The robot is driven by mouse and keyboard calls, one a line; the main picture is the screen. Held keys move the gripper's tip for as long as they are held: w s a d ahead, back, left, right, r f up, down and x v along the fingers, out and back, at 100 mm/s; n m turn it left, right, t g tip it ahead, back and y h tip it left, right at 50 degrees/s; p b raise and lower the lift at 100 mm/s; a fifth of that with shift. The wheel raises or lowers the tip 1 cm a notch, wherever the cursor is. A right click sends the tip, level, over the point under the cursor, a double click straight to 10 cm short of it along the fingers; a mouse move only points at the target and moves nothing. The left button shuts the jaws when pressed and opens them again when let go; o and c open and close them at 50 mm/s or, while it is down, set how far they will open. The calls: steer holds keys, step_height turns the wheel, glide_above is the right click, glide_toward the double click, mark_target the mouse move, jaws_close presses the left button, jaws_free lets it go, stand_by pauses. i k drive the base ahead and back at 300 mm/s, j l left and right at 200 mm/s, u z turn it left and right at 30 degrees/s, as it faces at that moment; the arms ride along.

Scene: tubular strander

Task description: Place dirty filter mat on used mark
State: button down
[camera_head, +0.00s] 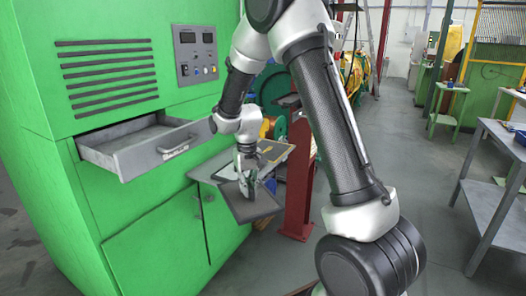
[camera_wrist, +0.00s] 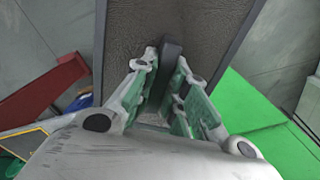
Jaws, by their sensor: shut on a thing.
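The dirty filter mat (camera_head: 252,207) is a flat dark grey panel below my gripper (camera_head: 247,180), at the front of a small grey shelf. My gripper, also in the wrist view (camera_wrist: 165,85), is shut on a dark upright grip on the mat. The mat (camera_wrist: 200,30) fills the upper middle of the wrist view. I cannot tell whether it touches the shelf. A yellow-edged dark panel (camera_head: 277,151) lies at the shelf's far end; I cannot tell whether it is the used mark. My arm hides part of the shelf.
A green cabinet (camera_head: 100,180) stands at the left, with a grey drawer (camera_head: 150,143) pulled open near my forearm. A red post (camera_head: 299,180) stands right of the shelf. A grey table (camera_head: 500,150) is at the far right, with open floor before it.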

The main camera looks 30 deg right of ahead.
mark_target(263, 149)
steer(key=l+u, duration=0.35)
steer(key=l, duration=2.1)
steer(key=i, duration=0.05)
